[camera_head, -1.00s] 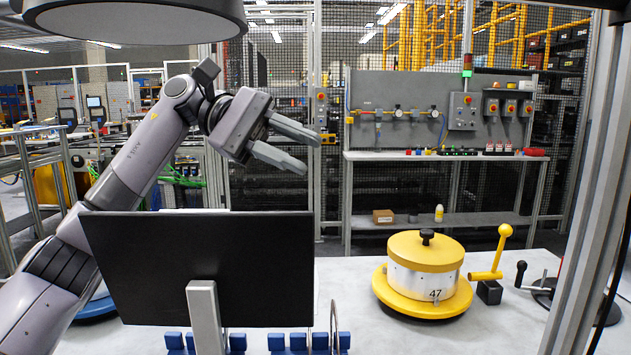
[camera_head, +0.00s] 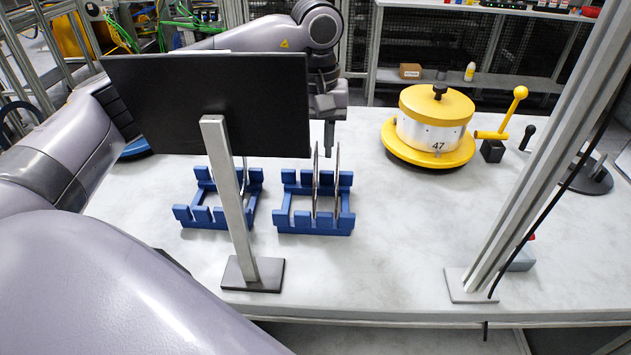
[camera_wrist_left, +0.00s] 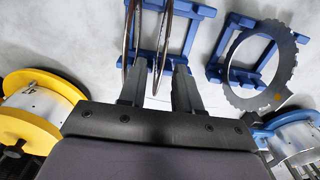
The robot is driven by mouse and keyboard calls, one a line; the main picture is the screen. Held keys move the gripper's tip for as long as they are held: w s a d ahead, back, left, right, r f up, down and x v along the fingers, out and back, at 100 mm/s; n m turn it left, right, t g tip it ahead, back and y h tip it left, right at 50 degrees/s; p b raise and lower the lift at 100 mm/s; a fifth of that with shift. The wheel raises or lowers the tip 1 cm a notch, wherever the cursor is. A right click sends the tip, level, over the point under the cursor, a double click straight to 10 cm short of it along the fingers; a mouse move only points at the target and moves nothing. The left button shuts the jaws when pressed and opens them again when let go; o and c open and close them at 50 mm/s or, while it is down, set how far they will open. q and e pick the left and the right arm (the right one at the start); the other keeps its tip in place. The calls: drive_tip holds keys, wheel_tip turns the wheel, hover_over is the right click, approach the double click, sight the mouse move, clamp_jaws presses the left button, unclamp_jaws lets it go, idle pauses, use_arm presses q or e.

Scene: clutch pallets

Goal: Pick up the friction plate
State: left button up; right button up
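Two thin ring-shaped friction plates stand on edge in the right-hand blue rack (camera_head: 314,228): a left one (camera_head: 315,185) and a right one (camera_head: 337,180). In the left wrist view, one plate (camera_wrist_left: 163,45) appears between my fingers and the other (camera_wrist_left: 131,35) lines up with the left finger. My left gripper (camera_head: 329,140) points down above and behind this rack. Its two fingers (camera_wrist_left: 156,85) are spread with a gap, and I see no grip on a plate. A toothed ring plate (camera_wrist_left: 233,82) is in the other blue rack (camera_head: 215,222). My right gripper is not in view.
A black monitor (camera_head: 215,105) on a grey post hides part of the table and left rack. A yellow-lidded drum (camera_head: 432,135) with a yellow lever (camera_head: 512,105) stands at right. A metal upright (camera_head: 530,150) rises at the front right. The table (camera_head: 400,240) between is bare.

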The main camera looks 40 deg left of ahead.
use_arm(q)
wheel_tip(320, 180, down, 5)
drive_tip(key=b, duration=0.3)
drive_tip(key=shift+s, duration=0.1)
drive_tip(key=shift+r, duration=0.1)
clamp_jaws()
drive_tip(key=shift+r, duration=0.1)
